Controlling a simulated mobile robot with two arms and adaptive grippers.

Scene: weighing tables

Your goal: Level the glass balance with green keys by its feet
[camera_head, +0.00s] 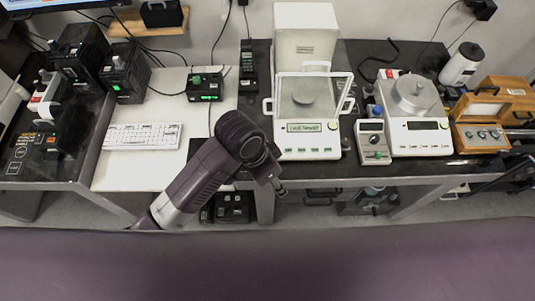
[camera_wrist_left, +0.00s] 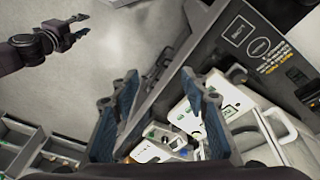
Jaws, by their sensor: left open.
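The glass balance with green keys (camera_head: 310,140) stands near the front edge of the middle table. It has a white body, a glass draft shield and a greenish display at its front. Its feet are hard to make out. My left arm reaches in from the lower left in the head view; its gripper, near the table's front edge below the balance, is mostly hidden there. In the left wrist view my left gripper (camera_wrist_left: 158,108) is open and empty, with white equipment bearing green marks (camera_wrist_left: 155,148) beyond its fingers. My right gripper (camera_wrist_left: 80,30) shows small at the upper left.
Right of the balance stand a small grey-white device (camera_head: 373,155) and a white top-pan balance (camera_head: 422,136). A wooden case (camera_head: 480,138) is at far right. A keyboard (camera_head: 142,136) lies on the left, with a bare light board (camera_head: 125,172) before it. A black green-lit box (camera_head: 204,88) is behind.

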